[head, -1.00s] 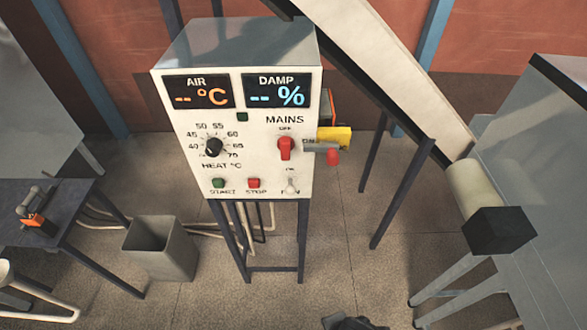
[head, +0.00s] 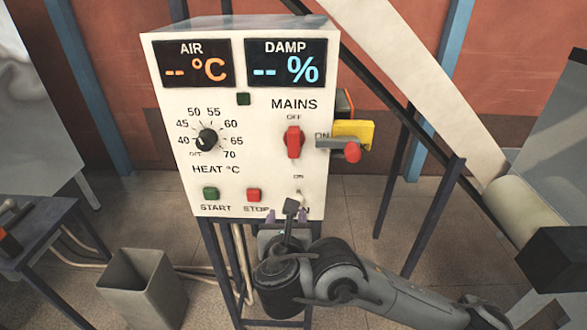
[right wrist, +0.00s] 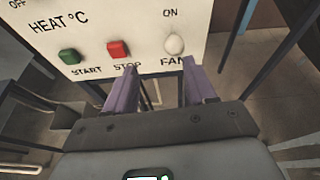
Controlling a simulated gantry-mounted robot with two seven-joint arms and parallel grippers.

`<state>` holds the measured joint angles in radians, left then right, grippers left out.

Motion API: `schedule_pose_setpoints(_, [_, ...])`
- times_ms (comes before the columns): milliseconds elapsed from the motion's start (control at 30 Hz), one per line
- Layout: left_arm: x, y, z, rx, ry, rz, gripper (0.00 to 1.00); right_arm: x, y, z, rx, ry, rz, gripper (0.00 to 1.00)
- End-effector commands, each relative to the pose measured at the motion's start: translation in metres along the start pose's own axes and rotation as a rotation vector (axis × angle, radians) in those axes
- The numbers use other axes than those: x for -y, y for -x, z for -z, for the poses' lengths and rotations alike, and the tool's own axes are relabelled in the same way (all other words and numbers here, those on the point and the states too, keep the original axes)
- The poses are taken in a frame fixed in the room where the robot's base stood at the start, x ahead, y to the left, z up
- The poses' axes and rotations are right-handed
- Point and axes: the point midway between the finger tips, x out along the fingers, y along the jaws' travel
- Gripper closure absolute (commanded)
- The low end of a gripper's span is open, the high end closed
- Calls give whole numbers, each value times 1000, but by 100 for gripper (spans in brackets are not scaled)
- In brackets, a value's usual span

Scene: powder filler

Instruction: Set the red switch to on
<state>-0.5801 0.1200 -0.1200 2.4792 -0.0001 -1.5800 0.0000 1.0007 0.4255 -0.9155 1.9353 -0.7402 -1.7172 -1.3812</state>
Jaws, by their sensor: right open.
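The red MAINS switch (head: 293,142) is on the upper right of the white control panel (head: 165,120) in the head view. Its handle stands upright, toward the OFF label above it; the ON label is to its right. My right gripper (head: 286,216) is open and empty at the panel's lower edge, below the red switch. In the right wrist view its two purple fingers (right wrist: 161,78) are spread apart below the STOP and FAN controls. The red switch is out of the right wrist view. My left gripper is not in view.
A grey lever with a red knob (head: 352,152) and a yellow part (head: 362,132) stick out at the panel's right side. The white FAN toggle (right wrist: 174,44), red STOP button (right wrist: 118,49) and green START button (right wrist: 69,56) are near my right fingers. A bin (head: 150,285) stands left.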

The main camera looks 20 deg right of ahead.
Motion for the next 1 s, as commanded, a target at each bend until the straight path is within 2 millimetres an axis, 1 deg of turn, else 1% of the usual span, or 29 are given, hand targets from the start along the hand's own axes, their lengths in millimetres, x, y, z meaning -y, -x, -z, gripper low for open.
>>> schedule_pose_setpoints(33, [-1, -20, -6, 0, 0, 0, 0, 2, -3, -15, 66, -2, 9, 45])
schedule_pose_setpoints(100, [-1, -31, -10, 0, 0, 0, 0, 5, 0, -41, 134, -8, 16, 45])
schedule_pose_setpoints(200, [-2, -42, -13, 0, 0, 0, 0, 10, 9, -74, 215, -21, 22, 45])
schedule_pose_setpoints(333, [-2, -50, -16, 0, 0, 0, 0, 15, 20, -104, 283, -42, 26, 45])
schedule_pose_setpoints(433, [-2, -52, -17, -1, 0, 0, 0, 16, 23, -116, 308, -49, 26, 45])
schedule_pose_setpoints(567, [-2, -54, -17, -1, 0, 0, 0, 17, 17, -124, 318, -51, 27, 45])
schedule_pose_setpoints(667, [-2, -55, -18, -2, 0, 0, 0, 18, 5, -128, 318, -52, 28, 45])
schedule_pose_setpoints(1000, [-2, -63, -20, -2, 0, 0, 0, 19, -47, -144, 316, -53, 28, 45])
